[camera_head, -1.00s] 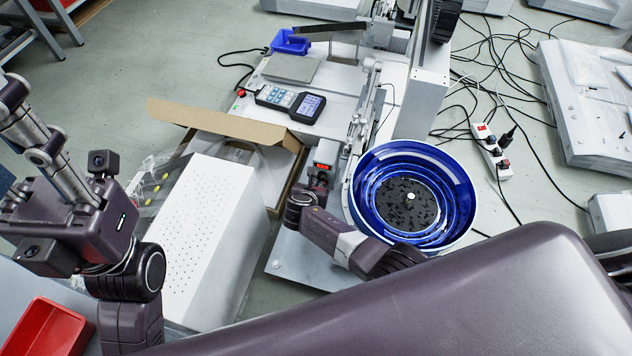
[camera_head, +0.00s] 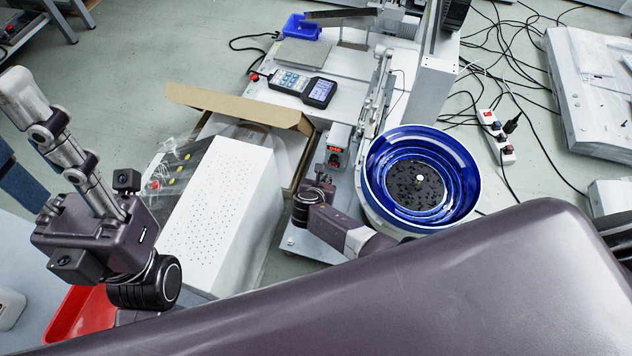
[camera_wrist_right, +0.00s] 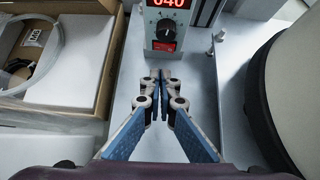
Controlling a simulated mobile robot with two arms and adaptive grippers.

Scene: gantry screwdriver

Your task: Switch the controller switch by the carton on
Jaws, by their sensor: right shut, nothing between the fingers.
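The controller (camera_head: 338,139) is a small grey box beside the open carton (camera_head: 239,106). In the right wrist view the controller (camera_wrist_right: 187,38) has a lit red display (camera_wrist_right: 167,4), a black knob (camera_wrist_right: 166,29) and, below it, a switch (camera_wrist_right: 163,46) glowing red. My right gripper (camera_head: 322,182) is just in front of the controller. In the right wrist view its blue-and-silver fingers (camera_wrist_right: 158,82) are together, empty, below the switch with a visible gap to it. My left gripper (camera_head: 70,160) is raised at the left, away from the controller; its fingertips are not clear.
A blue bowl feeder (camera_head: 425,180) stands close to the right of my right arm. A white perforated box (camera_head: 220,220) lies to the left, by the carton. A handheld pendant (camera_head: 303,86) lies behind on the machine base. A power strip (camera_head: 497,137) and cables are on the floor.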

